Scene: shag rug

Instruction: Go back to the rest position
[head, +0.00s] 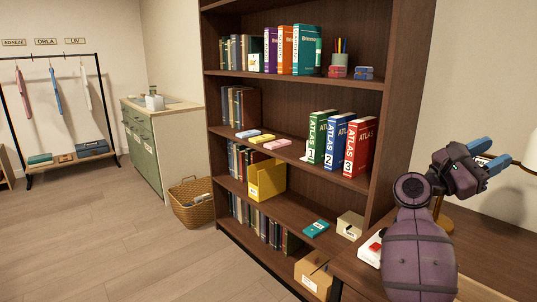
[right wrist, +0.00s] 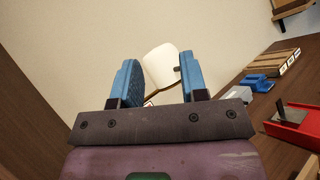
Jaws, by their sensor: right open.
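My right arm rises at the right of the head view. Its right gripper (head: 484,156) has blue fingers and is held above the desk (head: 490,238), in front of a white lamp shade (head: 526,150). In the right wrist view the two blue fingers (right wrist: 157,83) stand apart with nothing between them. The lamp shade (right wrist: 162,65) shows beyond the gap, and I cannot tell how far off it is. My left gripper is in neither view.
A dark bookcase (head: 295,92) with atlases and other books stands close to the desk. The wooden floor (head: 120,225) at left is clear.

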